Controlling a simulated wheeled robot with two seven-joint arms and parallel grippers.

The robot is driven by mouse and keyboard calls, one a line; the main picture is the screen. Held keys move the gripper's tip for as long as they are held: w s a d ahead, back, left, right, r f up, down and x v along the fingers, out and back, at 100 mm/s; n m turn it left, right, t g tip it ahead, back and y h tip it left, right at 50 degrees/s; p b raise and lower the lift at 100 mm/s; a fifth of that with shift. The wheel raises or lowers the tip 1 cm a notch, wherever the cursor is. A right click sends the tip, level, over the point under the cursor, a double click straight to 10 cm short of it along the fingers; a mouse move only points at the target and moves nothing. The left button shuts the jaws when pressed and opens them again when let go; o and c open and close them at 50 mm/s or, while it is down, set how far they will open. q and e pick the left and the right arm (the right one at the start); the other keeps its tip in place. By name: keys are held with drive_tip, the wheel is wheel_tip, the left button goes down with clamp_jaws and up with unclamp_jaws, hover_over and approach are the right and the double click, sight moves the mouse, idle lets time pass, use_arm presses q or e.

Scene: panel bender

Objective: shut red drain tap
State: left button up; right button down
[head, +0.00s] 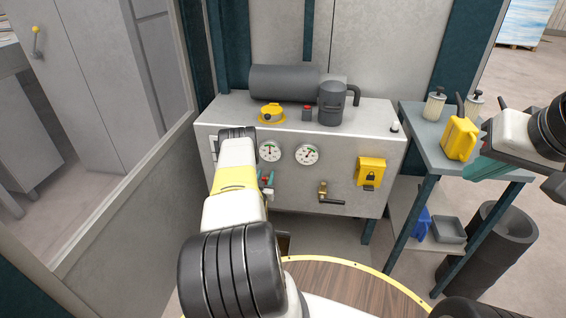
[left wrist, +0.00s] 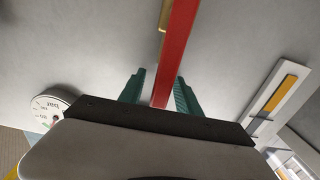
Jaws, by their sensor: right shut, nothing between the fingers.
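The red drain tap's handle (left wrist: 175,50) is a long red bar, seen close up in the left wrist view, with a brass part (left wrist: 164,14) beside it at the top. My left gripper (left wrist: 160,76) is open, with one green finger on each side of the bar. The bar lies nearer the right finger; I cannot tell whether they touch. In the head view my left arm hides most of the tap; a small red bit (head: 264,181) shows at the panel beside my left gripper (head: 270,179). My right gripper (head: 484,170) is shut and empty by the side table.
The grey cabinet (head: 340,187) has two gauges, a brass valve with a black lever (head: 325,195) and a yellow lock box (head: 371,171). A side table (head: 420,138) at right holds a yellow can (head: 459,138). A round wooden top (head: 350,285) is in front.

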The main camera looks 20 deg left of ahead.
use_arm(q)
drive_tip(key=shift+w, duration=0.15)
clamp_jaws()
idle(1.4)
